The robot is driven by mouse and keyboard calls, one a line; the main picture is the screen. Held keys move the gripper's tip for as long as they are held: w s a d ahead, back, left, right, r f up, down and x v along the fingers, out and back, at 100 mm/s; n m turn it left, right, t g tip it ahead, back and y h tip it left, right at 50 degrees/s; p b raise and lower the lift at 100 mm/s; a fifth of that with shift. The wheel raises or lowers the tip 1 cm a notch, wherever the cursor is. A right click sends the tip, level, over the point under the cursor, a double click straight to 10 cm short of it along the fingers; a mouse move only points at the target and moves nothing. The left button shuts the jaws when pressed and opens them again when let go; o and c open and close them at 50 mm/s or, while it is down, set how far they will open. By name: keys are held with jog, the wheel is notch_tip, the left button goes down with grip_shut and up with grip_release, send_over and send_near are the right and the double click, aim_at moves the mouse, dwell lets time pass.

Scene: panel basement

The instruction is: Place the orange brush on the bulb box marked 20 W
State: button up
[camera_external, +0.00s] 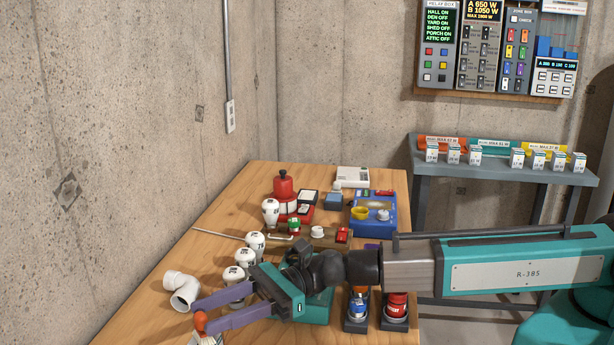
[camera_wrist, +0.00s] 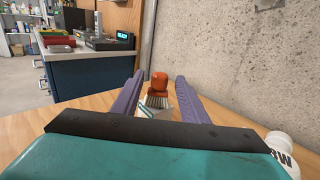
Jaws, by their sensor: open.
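The orange brush (camera_wrist: 159,84) stands upright, bristles down, between the two spread purple fingers of my gripper (camera_wrist: 160,79) in the wrist view, with gaps on both sides. In the external view the brush (camera_external: 200,321) is at the fingertips of my gripper (camera_external: 203,315), low near the front of the wooden table, partly hidden by a finger. My gripper is open. A small pale box (camera_wrist: 147,113) shows just under or in front of the bristles; I cannot tell which, and no mark is readable. Several white boxes (camera_external: 454,154) stand on the grey bench; 20 W is not readable.
Several white bulbs (camera_external: 245,258) stand beside my gripper, and a white pipe elbow (camera_external: 182,290) lies left of them.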

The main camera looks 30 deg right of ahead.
notch_tip(320, 180, up, 3)
jog(key=shift+d+p, duration=0.1)
jog(key=shift+p, duration=1.05)
jog(key=shift+r+p, duration=1.45)
jog(key=shift+r, duration=0.6)
